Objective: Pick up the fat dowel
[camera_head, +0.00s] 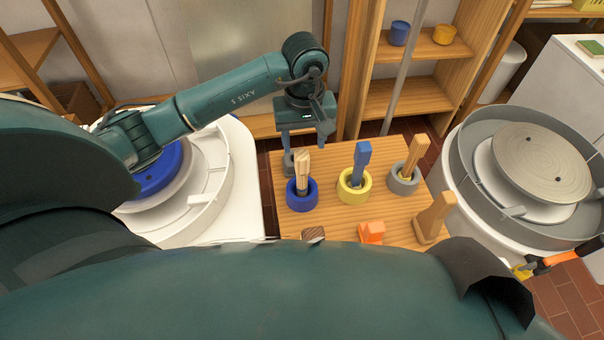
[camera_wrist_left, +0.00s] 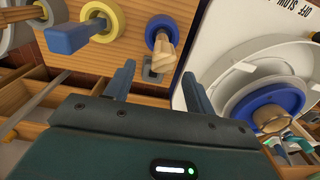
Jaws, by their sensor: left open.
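My left gripper (camera_head: 306,142) is open and points down over the far left part of the wooden table, just behind the blue ring holder (camera_head: 301,199). A pale wooden tool (camera_head: 302,166) stands upright in that holder, close in front of the fingers. In the left wrist view the open fingers (camera_wrist_left: 158,78) have nothing between them, and the wooden tool (camera_wrist_left: 163,52) is ahead of them. I cannot tell for sure which wooden piece is the fat dowel. A dark-ended wooden piece (camera_head: 313,233) is partly hidden by my arm.
A yellow holder (camera_head: 353,190) with a blue tool and a grey holder (camera_head: 402,183) with a wooden tool stand nearby. A wooden block piece (camera_head: 433,217) and an orange piece (camera_head: 371,232) are nearer. Pottery wheels flank the table (camera_head: 335,222); shelves (camera_head: 418,97) stand behind.

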